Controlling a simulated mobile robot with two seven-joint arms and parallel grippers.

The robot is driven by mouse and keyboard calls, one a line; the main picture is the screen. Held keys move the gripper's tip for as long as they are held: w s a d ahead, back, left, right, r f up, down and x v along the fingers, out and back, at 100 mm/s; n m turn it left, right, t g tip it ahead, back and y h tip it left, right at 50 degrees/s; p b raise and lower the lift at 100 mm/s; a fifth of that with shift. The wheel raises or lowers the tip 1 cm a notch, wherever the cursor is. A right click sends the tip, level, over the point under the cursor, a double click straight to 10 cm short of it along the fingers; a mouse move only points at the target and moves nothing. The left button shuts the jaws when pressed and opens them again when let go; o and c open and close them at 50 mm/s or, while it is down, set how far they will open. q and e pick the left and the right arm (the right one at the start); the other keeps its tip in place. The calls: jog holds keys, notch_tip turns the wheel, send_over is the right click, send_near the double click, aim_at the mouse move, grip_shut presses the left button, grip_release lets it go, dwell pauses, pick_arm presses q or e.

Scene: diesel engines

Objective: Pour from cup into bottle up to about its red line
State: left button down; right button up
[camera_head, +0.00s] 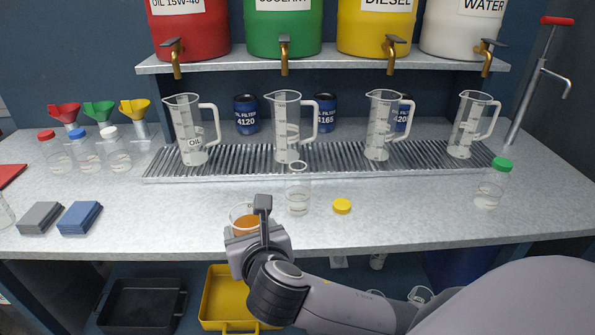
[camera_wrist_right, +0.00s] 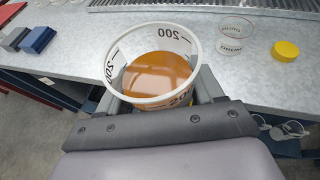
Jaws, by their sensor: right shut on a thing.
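My right gripper (camera_head: 254,228) is shut on the cup at the front edge of the bench. The cup (camera_head: 240,216) is upright in the head view, partly hidden by the gripper. An open clear bottle (camera_head: 298,192) stands on the bench just right of the cup. It looks empty; I cannot make out its red line. A yellow cap (camera_head: 342,206) lies to its right. My left gripper is not in view.
Several clear jugs (camera_head: 283,130) stand on a ribbed drain tray (camera_head: 235,165) behind the bottle. Capped bottles (camera_head: 117,155) stand at the left, and a green-capped bottle (camera_head: 490,188) at the right. Blue (camera_head: 79,218) and grey (camera_head: 40,218) pads lie front left. The bench between yellow cap and green-capped bottle is clear.

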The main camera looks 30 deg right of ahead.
aim_at(250, 221)
jog(key=shift+n+y, duration=0.4)
jog(key=w+b, duration=0.1)
jog(key=w, duration=0.1)
jog(key=w+d+b, duration=0.1)
jog(key=w, duration=0.1)
jog(key=shift+d+f, duration=0.2)
jog(key=shift+w+d+r+b, duration=0.15)
jog(key=shift+w+d+b, duration=0.4)
jog(key=shift+w+d, duration=0.45)
jog(key=shift+w+d+r+b, duration=0.15)
jog(key=shift+w+d+b, duration=0.45)
jog(key=shift+d, duration=0.55)
jog(key=shift+d, duration=0.1)
jog(key=d+r+m+y+b, duration=0.1)
jog(key=d+r+m+g+y+b, duration=0.1)
jog(key=r+m+y+b, duration=0.1)
jog(key=shift+w+d, duration=0.25)
jog(key=shift+w, duration=0.1)
jog(key=shift+d+r+m+y+b, duration=0.35)
jog(key=shift+r+m, duration=0.15)
jog(key=shift+r, duration=0.2)
jog(key=shift+w+d+r+m+y, duration=0.15)
jog(key=shift+d+r+m+y, duration=0.15)
jog(key=shift+r, duration=0.5)
